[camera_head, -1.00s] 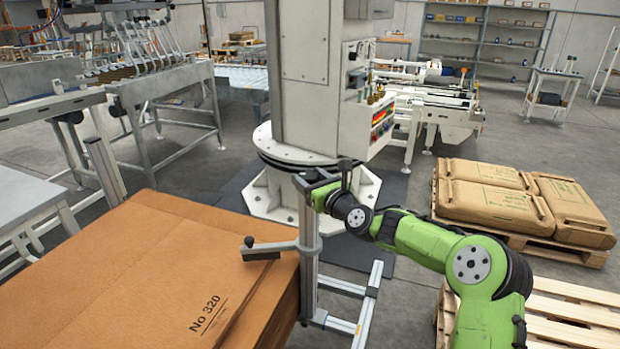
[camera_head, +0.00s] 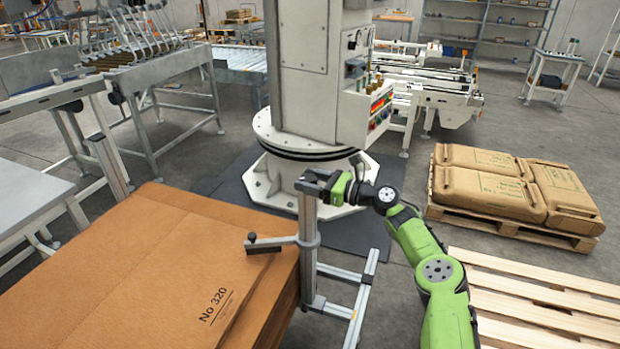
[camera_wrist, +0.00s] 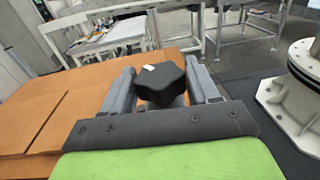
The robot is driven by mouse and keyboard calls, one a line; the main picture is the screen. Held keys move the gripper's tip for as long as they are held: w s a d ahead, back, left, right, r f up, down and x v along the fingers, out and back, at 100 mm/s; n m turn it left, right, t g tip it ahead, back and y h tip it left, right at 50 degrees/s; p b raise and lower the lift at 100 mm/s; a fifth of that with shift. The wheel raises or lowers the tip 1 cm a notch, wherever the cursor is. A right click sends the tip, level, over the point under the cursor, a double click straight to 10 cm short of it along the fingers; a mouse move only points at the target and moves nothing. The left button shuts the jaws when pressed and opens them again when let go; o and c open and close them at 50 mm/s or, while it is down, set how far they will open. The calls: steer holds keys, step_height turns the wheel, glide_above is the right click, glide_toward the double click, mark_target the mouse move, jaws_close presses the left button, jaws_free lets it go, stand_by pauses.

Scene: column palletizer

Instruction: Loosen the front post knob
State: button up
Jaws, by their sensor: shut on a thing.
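The front post (camera_head: 308,240) stands upright at the right edge of the stack of brown cardboard sheets. Its black knob (camera_wrist: 161,83) shows large in the wrist view, with a small white mark on top. My gripper (camera_wrist: 163,92) is shut on the knob, one grey finger on each side of it. In the head view my gripper (camera_head: 318,184) is at the top of the post, reaching it from the right, and it hides most of the knob.
A bracket arm with a small black knob (camera_head: 251,237) reaches from the post over the cardboard stack (camera_head: 130,265). The white machine column (camera_head: 305,100) stands behind. A pallet of brown sacks (camera_head: 490,185) and an empty wooden pallet (camera_head: 545,300) are at the right.

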steer(key=shift+r+n, duration=0.1)
steer(key=shift+n, duration=0.2)
stand_by(0.4)
steer(key=o, duration=0.9)
steer(key=v, duration=1.5)
steer(key=shift+w+d, duration=0.1)
steer(key=shift+d, duration=0.4)
steer(key=shift+a+g, duration=0.1)
steer(key=shift+g, duration=0.3)
